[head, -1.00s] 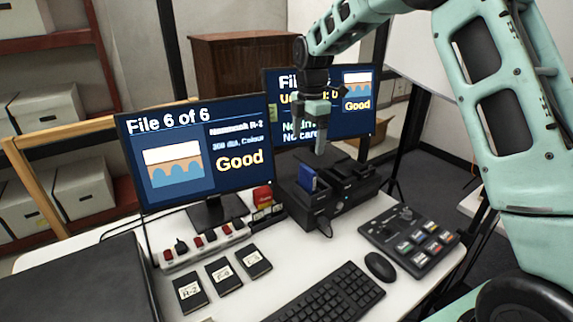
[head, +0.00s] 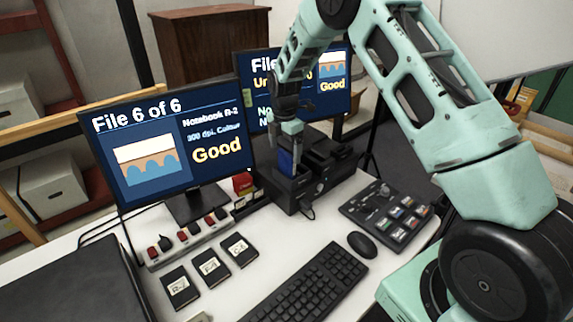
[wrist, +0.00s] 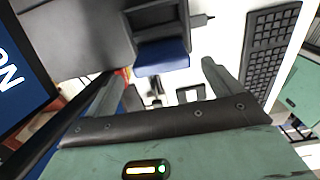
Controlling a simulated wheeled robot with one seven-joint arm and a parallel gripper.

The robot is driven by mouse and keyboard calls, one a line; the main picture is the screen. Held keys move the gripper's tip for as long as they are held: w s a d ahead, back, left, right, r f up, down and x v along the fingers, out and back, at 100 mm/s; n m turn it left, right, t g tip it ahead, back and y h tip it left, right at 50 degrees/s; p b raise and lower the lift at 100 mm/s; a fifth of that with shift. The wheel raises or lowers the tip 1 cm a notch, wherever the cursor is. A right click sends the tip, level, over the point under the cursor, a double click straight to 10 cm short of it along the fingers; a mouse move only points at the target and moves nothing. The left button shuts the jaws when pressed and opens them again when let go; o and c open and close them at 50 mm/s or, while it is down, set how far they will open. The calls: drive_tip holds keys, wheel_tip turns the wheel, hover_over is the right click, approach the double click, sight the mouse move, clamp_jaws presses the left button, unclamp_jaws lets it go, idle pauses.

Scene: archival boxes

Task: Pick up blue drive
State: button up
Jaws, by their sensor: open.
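The blue drive (head: 285,161) stands upright in the left slot of the black dock (head: 310,190) on the desk. In the wrist view the blue drive (wrist: 162,56) lies just beyond the fingertips, roughly between them. My gripper (head: 293,150) is directly over the drive in the head view and partly hides it. In the wrist view my gripper (wrist: 163,78) has its two fingers spread wide, with nothing held. I cannot tell whether a finger touches the drive.
Two monitors (head: 170,150) (head: 335,100) stand behind and left of the dock. A keyboard (head: 312,285), a mouse (head: 361,244) and a control panel (head: 390,212) lie in front. Three black labelled drives (head: 210,267) lie at left, beside a switch strip (head: 188,237).

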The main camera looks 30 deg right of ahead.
sight(287, 161)
drive_tip(key=shift+d+f+p, duration=0.15)
drive_tip(key=shift+f+p, duration=0.45)
drive_tip(key=shift+f, duration=0.8)
drive_tip(key=shift+d+f+p, duration=0.15)
drive_tip(key=shift+f+p, duration=0.45)
drive_tip(key=shift+f, duration=0.8)
drive_tip(key=c, duration=1.2)
